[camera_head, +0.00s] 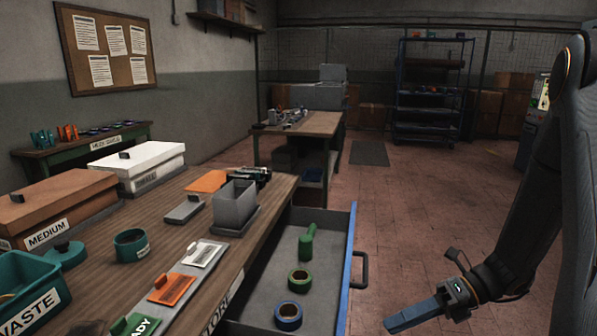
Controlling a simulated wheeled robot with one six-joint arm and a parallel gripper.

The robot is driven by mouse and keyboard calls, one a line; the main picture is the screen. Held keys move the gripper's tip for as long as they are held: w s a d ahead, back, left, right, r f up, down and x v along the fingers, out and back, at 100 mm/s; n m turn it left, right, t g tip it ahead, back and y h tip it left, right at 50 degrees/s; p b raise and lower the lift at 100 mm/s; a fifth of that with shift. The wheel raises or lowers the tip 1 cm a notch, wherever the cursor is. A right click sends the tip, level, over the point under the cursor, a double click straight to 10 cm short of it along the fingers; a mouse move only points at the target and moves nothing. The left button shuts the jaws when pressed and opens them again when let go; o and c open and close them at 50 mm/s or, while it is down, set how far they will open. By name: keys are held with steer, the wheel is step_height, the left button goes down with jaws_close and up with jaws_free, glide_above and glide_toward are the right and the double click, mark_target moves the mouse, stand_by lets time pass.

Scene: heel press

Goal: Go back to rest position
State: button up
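My arm comes in from the right edge and hangs low over the floor. My gripper (415,314) is at the lower right, to the right of the open drawer and clear of the bench. Its end shows as one blue, blocky shape pointing left. I cannot tell whether this is only its fingers or also something held, nor whether they are open or shut. It touches nothing else that I can see.
The open drawer (345,265) juts from the bench, holding a green tool (307,241), a green ring (299,280) and a blue ring (288,315). The wooden bench (95,262) carries boxes, a grey bin (235,204) and labelled plates. Red floor (430,200) is free ahead.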

steer(key=s+a+r+n+h, duration=0.1)
steer(key=s+r+n+h, duration=0.1)
steer(key=n, duration=0.8)
steer(key=s+r+n+h, duration=0.3)
steer(key=n+h, duration=0.3)
steer(key=n, duration=0.4)
steer(key=s+a+r+n+h, duration=0.1)
steer(key=s+r+n+h, duration=0.1)
steer(key=n, duration=0.8)
steer(key=s+h, duration=0.1)
steer(key=h, duration=0.1)
steer(key=shift+s+a+r+n+t+h, duration=0.3)
steer(key=shift+s+t, duration=0.1)
